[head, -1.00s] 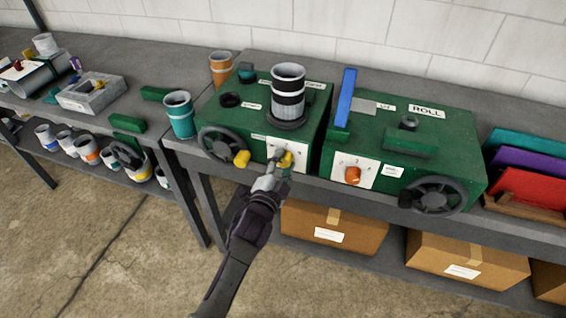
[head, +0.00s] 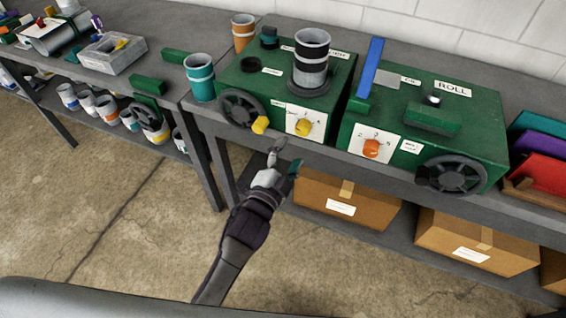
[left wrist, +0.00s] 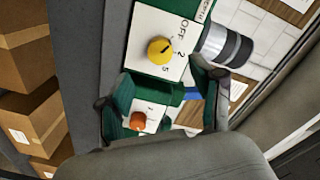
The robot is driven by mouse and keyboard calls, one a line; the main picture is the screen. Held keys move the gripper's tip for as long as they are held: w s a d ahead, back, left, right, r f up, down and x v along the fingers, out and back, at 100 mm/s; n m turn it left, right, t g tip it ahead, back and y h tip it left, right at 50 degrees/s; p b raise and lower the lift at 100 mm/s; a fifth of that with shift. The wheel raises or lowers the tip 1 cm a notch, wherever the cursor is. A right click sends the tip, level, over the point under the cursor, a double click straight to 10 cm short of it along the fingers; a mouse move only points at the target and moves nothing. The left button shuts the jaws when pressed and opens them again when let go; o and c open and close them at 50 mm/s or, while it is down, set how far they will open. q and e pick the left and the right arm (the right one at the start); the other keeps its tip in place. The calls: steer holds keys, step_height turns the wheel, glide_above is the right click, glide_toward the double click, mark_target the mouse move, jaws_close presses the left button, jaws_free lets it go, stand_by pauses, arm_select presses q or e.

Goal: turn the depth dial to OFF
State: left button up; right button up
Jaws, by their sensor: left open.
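A yellow dial (head: 303,127) sits on a white plate (head: 306,119) on the front of the left green machine (head: 268,93). In the left wrist view the plate reads OFF, 2 and 5 around the yellow dial (left wrist: 159,51). The dial's dark mark lies on its upper right side, roughly toward OFF. My right gripper is not in view.
The ROLL machine (head: 440,115) stands to the right with an orange dial (head: 371,148) and a handwheel (head: 455,175). Another handwheel (head: 241,107) with a yellow handle is left of the yellow dial. Cardboard boxes (head: 345,203) sit on the shelf below. The floor in front is clear.

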arm_select(q)
steer(key=shift+v, duration=1.8)
steer(key=s+a+f+n+g+y, duration=0.1)
steer(key=s+a+f+n+g, duration=0.15)
steer(key=f, duration=0.75)
steer(key=s+a+f+n+g+y, duration=0.15)
steer(key=s+f, duration=0.25)
steer(key=f, duration=0.7)
steer(key=s+a+f+n+g+y, duration=0.1)
steer(key=s+a+f+g, duration=0.2)
steer(key=f, duration=0.7)
steer(key=s+a+f+n+g, duration=0.2)
steer(key=s+f, duration=0.4)
steer(key=s, duration=0.4)
steer(key=s+a+f+n+g+y, duration=0.1)
steer(key=s+a+f+n+g, duration=0.2)
steer(key=s+a+f, duration=0.3)
steer(key=s+a+f+n+g+y, duration=0.1)
steer(key=s+f, duration=0.6)
steer(key=s, duration=0.9)
steer(key=a+n+g, duration=0.1)
steer(key=a+g, duration=0.1)
steer(key=a, duration=0.1)
steer(key=shift+a+n+g, duration=0.2)
steer(key=shift+n+g, duration=0.1)
steer(key=shift+g, duration=0.1)
steer(key=shift+f, duration=0.15)
